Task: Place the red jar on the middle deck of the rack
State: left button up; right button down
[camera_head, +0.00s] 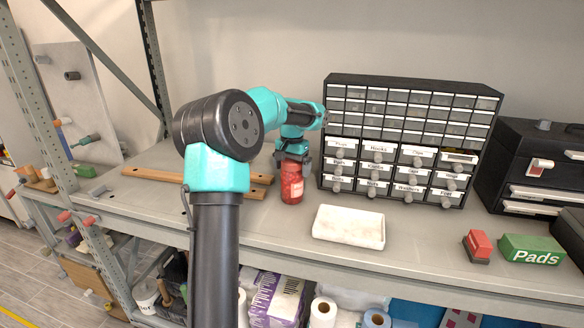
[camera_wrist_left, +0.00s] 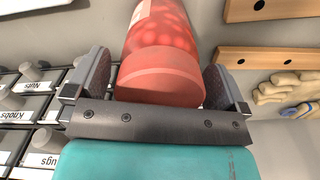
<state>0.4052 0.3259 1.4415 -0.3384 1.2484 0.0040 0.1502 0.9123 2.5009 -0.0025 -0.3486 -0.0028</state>
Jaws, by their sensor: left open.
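The red jar (camera_head: 292,186) stands upright on the grey shelf, just left of the drawer cabinet. My left gripper (camera_head: 293,157) is directly above it, pointing down, with the fingers at the jar's top. In the left wrist view the jar (camera_wrist_left: 160,60) lies between the two open fingers (camera_wrist_left: 155,85), its red lid facing the palm. A small gap shows on the left of the lid; whether the right finger touches cannot be told. My right gripper is not in view. The rack (camera_head: 270,225) is grey metal, and its deck with the jar spans the head view.
A drawer cabinet (camera_head: 407,110) stands close to the right of the jar. A white tray (camera_head: 349,227) lies in front. Wooden rails (camera_head: 165,176) lie to the left. A red block (camera_head: 478,245) and green Pads box (camera_head: 532,249) sit at right. Bags and rolls fill the level below.

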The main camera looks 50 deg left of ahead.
pick_arm(q)
notch_tip(320, 180, up, 12)
jog(key=shift+r, duration=0.1)
dwell(0.5)
